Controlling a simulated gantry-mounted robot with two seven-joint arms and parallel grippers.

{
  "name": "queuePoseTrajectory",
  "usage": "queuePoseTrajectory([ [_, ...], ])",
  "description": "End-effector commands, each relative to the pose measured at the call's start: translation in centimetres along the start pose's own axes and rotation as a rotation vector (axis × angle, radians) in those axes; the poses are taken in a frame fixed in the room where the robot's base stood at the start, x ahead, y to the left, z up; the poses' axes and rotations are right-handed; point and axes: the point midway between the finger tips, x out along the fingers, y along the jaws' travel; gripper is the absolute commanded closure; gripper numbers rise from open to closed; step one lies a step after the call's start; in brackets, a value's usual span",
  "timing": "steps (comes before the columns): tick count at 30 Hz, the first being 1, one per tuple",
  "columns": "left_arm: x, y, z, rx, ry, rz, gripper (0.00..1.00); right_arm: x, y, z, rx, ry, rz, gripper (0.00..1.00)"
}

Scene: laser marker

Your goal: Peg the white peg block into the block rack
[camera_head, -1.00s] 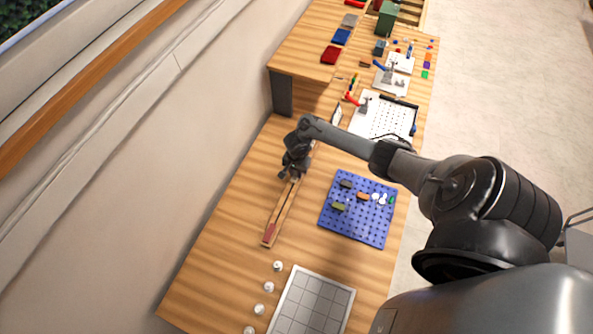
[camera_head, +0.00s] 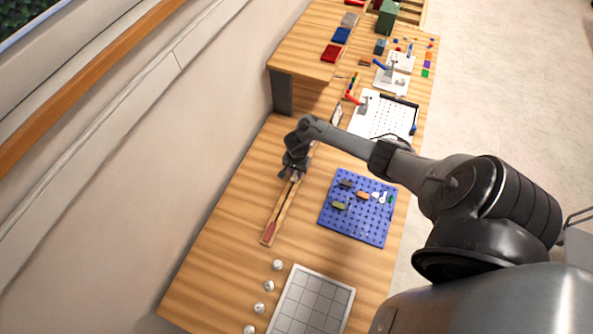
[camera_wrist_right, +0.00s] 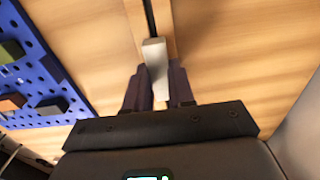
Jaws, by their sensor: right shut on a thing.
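The block rack (camera_head: 268,232) is a long, narrow wooden strip with a dark slot on the table, with a reddish patch at its near end. My right gripper (camera_head: 291,174) is over its far part. In the right wrist view, the right gripper (camera_wrist_right: 160,88) is shut on the white peg block (camera_wrist_right: 155,55), a pale upright bar between its dark fingers. The block lines up with the dark groove of the rack (camera_wrist_right: 163,22). I cannot tell whether its lower end is in the slot. My left gripper is not in view.
A blue pegboard (camera_head: 347,222) with small coloured pieces lies right of the rack; it also shows in the wrist view (camera_wrist_right: 40,75). A grey gridded tray (camera_head: 312,302) and several white knobs (camera_head: 277,265) are nearer. The table left of the rack is clear up to the wall.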

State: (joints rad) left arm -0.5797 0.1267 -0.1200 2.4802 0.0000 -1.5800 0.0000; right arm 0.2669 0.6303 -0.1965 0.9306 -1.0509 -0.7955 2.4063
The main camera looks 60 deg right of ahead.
Motion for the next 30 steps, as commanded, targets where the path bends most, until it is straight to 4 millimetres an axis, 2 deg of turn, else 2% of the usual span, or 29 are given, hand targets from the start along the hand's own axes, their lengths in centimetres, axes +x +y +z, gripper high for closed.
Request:
queuePoseTrajectory([
  [13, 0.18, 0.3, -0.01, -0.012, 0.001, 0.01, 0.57, 0.7, 0.01, 0.04, 0.0, -0.001, 0.0, 1.0],
  [14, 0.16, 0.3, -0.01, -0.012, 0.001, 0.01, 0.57, 0.65, 0.0, 0.03, 0.0, -0.001, 0.0, 0.72],
  [19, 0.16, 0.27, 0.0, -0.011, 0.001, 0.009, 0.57, 0.64, 0.0, 0.02, 0.0, 0.0, 0.0, 0.47],
  [30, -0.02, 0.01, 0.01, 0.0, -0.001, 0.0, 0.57, 0.2, 0.0, 0.02, 0.0, -0.001, 0.0, 0.47],
])
